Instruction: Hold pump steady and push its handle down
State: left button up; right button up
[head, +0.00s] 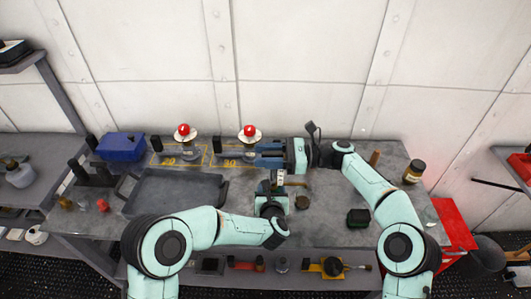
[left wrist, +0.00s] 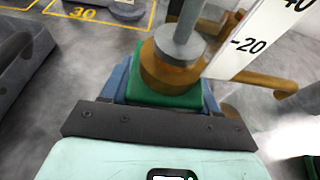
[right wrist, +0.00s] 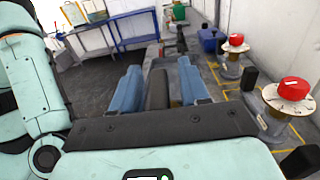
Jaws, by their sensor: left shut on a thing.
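The pump shows in the left wrist view as a green body (left wrist: 165,97) with a brass collar (left wrist: 165,68), a grey rod rising from it and a brass side spout (left wrist: 270,82). My left gripper (head: 270,188) is shut on the green body, its blue fingers on either side. The pump's handle top lies outside the left wrist view. My right gripper (head: 268,154) is level, pointing left, just behind the pump in the head view. Its blue fingers are apart in the right wrist view (right wrist: 158,88). A dark piece shows between them; I cannot tell what it is.
A white scale (left wrist: 255,40) marked 20 and 40 stands by the pump. Two red-topped stands (head: 184,133) (head: 249,133) are at the back on yellow-marked squares. A grey tray (head: 130,192) and a blue box (head: 121,146) lie left. A dark jar (head: 413,172) stands right.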

pick_arm(q)
jog(key=shift+r, duration=0.1)
pick_arm(e)
jog(key=shift+r, duration=0.1)
jog(key=d, duration=1.2)
jog(key=shift+w, duration=0.2)
pick_arm(q)
jog(key=o, duration=1.7)
jog(key=shift+s, duration=0.1)
